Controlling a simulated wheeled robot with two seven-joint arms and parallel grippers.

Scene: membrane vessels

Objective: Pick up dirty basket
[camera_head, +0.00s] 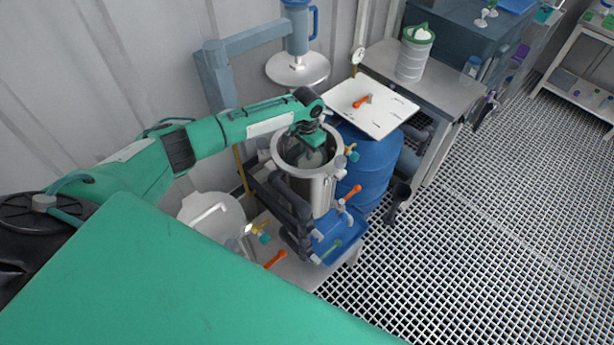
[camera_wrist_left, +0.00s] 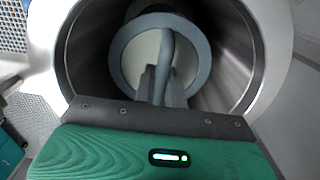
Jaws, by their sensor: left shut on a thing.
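The dirty basket (camera_wrist_left: 129,62) sits inside a steel vessel (camera_wrist_left: 246,45); in the left wrist view I see its round grey rim, pale inside and grey handle bar. In the head view, the open-topped vessel (camera_head: 322,192) stands left of a blue drum, and the basket inside is mostly hidden by my arm. My left gripper (camera_head: 312,145) reaches down into the vessel's mouth. In the left wrist view its fingers (camera_wrist_left: 163,84) are shut on the basket's handle. My right gripper is not in view.
A white board (camera_head: 392,113) with an orange-handled valve lies on the blue drum (camera_head: 372,165). A white basket with a green handle (camera_head: 412,62) stands on a metal table (camera_head: 447,88). A blue-grey lid arm (camera_head: 255,40) rises behind the vessel. Grated floor (camera_head: 480,230) is clear at right.

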